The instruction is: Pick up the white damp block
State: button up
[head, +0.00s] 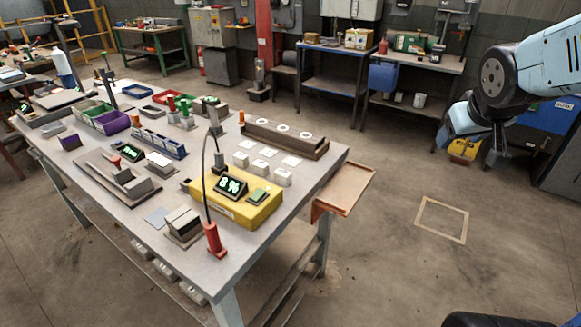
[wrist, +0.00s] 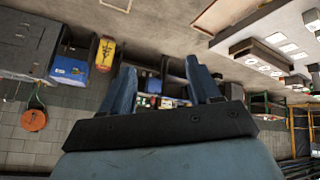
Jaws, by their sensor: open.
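Three small white blocks stand in a row on the workbench, left (head: 241,160), middle (head: 261,167) and right (head: 282,177) in the head view. They look alike, and I cannot tell which is damp. A yellow meter (head: 238,208) in front of them carries a display (head: 230,186) reading 8% and a green pad (head: 258,196). My gripper shows in the wrist view (wrist: 160,66), its two blue fingers spread with nothing between them. In the head view my arm is at the upper right, well away from the bench and blocks, with the fingers mostly hidden.
A brown holder with white discs (head: 285,138) stands behind the blocks. A red-based post with a curved cable (head: 215,240) rises before the meter. Bins (head: 103,117) and other fixtures crowd the bench's left. An orange tray (head: 343,188) juts from its right side. Floor to the right is clear.

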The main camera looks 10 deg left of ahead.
jog(key=w+a+f+n+t+y, duration=0.15)
jog(key=w+a+f+n, duration=0.25)
jog(key=w+f, duration=0.4)
jog(key=n+g+y, duration=0.3)
jog(key=n+y, duration=0.4)
jog(key=y, duration=0.8)
send_near(289, 179)
jog(key=shift+h, duration=0.25)
jog(key=x, duration=1.2)
jog(key=shift+w+a+r, duration=0.15)
jog(key=shift+a, duration=0.1)
jog(key=shift+c, duration=0.3)
jog(key=c, duration=1)
